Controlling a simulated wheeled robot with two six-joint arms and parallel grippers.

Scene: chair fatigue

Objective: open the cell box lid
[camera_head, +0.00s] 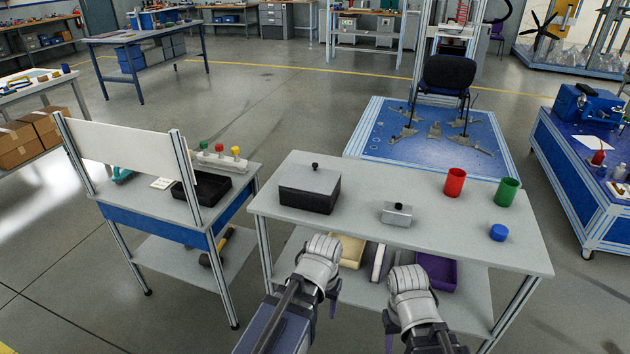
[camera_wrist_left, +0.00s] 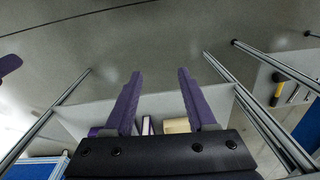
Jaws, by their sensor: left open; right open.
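A dark box (camera_head: 307,200) with a flat grey lid (camera_head: 312,179) and a black knob stands at the left of the grey table; the lid lies on it. A smaller grey block (camera_head: 397,215) with a black knob stands right of it. I cannot tell for sure which is the cell box; the larger one looks more like a lidded box. My left gripper (camera_head: 333,300) is in front of the table's near edge, apart from both. In the left wrist view its two purple fingers (camera_wrist_left: 160,74) are spread and empty. My right gripper (camera_head: 386,322) is further right, also before the table; its fingers are mostly hidden.
A red cup (camera_head: 455,182), a green cup (camera_head: 506,191) and a blue cap (camera_head: 498,232) stand at the table's right. Cream (camera_head: 348,252) and purple (camera_head: 437,272) bins sit on the lower shelf. A side bench (camera_head: 240,180) stands left. The table's middle front is clear.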

